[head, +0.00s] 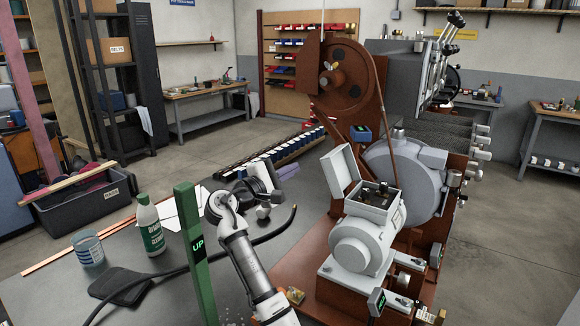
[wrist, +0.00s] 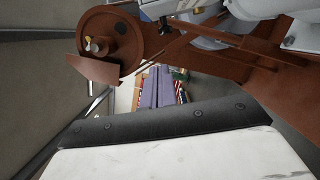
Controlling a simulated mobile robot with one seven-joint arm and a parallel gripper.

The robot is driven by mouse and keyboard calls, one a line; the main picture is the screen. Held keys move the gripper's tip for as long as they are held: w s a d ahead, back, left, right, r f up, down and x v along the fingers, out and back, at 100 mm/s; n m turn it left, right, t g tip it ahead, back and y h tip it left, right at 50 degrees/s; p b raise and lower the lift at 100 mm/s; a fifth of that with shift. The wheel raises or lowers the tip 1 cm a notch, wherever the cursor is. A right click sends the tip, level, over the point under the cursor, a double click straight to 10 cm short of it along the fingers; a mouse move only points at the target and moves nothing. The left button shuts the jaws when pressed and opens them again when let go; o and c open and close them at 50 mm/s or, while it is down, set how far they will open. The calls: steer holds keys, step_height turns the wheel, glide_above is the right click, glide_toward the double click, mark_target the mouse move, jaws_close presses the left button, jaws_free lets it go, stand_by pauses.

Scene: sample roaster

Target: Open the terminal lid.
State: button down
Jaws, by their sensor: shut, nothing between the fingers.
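The grey terminal box (head: 374,197) sits on top of the light grey motor (head: 362,243) in the head view. Its terminal lid (head: 340,169) stands raised on the box's left side, tilted up, and dark terminals show inside the open box. My gripper (head: 283,172) is left of the lid, apart from it, above the dark bench. It is shut and empty; its fingertips are small and hard to make out. In the wrist view my white and black hand fills the bottom, and the lid cannot be made out.
A green post (head: 196,250) marked UP stands left of my arm. A white-green bottle (head: 148,225) and a glass jar (head: 89,250) stand on the bench, with a black hose (head: 262,239) across it. The brown machine frame with its wheel (head: 345,82) rises behind the motor; it shows in the wrist view (wrist: 110,40).

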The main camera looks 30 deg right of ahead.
mark_target(334, 152)
steer(key=s+d+r+p, duration=0.2)
steer(key=d+p, duration=0.2)
steer(key=d, duration=0.4)
steer(key=shift+d+r, duration=0.25)
steer(key=shift+s, duration=0.1)
steer(key=s+r+m, duration=0.1)
steer(key=m, duration=0.1)
steer(key=s+d+r+m+b, duration=0.1)
steer(key=shift+s+r+m+g+y, duration=0.2)
steer(key=shift+m+g+y, duration=0.1)
steer(key=shift+m+y, duration=0.1)
steer(key=shift+s+d+r+m, duration=0.2)
steer(key=shift+s+r+m, duration=0.1)
steer(key=shift+s+m, duration=0.2)
